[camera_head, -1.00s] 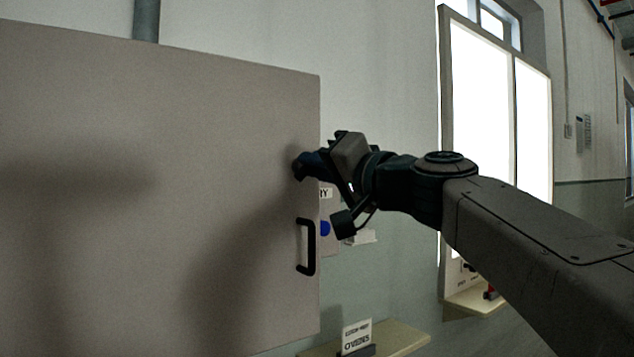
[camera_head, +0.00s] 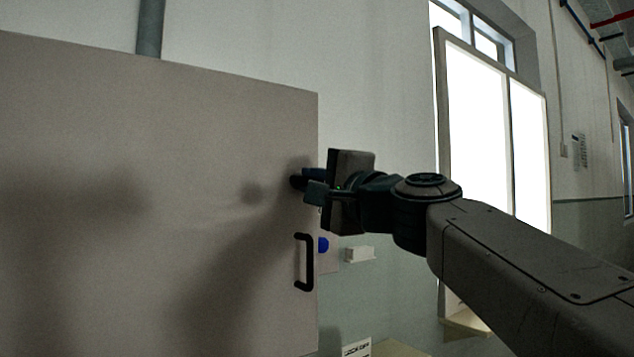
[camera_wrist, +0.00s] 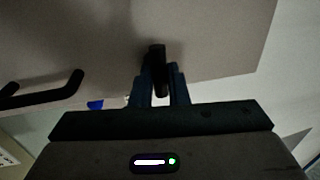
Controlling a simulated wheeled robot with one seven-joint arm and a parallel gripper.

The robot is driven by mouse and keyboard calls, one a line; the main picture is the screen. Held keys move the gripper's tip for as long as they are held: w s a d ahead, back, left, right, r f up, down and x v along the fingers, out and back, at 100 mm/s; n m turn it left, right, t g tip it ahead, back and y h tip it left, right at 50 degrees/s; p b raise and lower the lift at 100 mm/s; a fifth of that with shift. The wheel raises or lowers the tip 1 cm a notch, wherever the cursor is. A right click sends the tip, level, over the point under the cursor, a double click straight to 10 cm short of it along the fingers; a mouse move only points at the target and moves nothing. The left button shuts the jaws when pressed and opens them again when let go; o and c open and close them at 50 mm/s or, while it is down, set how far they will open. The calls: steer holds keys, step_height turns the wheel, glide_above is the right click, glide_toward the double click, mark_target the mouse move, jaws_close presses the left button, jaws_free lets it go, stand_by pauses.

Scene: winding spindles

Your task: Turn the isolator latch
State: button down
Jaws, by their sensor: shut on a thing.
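The isolator latch (camera_head: 296,182) is a small dark knob or lever on the grey door (camera_head: 110,130), near the door's right edge. In the wrist view the dark latch (camera_wrist: 157,56) stands between my two blue fingers. My gripper (camera_head: 308,180) reaches in from the right and is shut on the latch. In the wrist view my gripper (camera_wrist: 160,84) has a finger on each side of it. The latch's base is hard to make out in the dark.
A black bar handle (camera_head: 308,262) is on the door below the latch. A small white block (camera_head: 360,254) is on the wall to the right, and a white sign (camera_head: 357,347) stands lower down. The wall right of the door is otherwise mostly clear.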

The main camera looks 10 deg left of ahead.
steer(key=shift+m, duration=0.3)
steer(key=c, duration=1.4)
jaws_free()
steer(key=b+v, duration=0.2)
steer(key=v, duration=1.2)
steer(key=shift+b, duration=0.4)
steer(key=shift+a+f, duration=0.1)
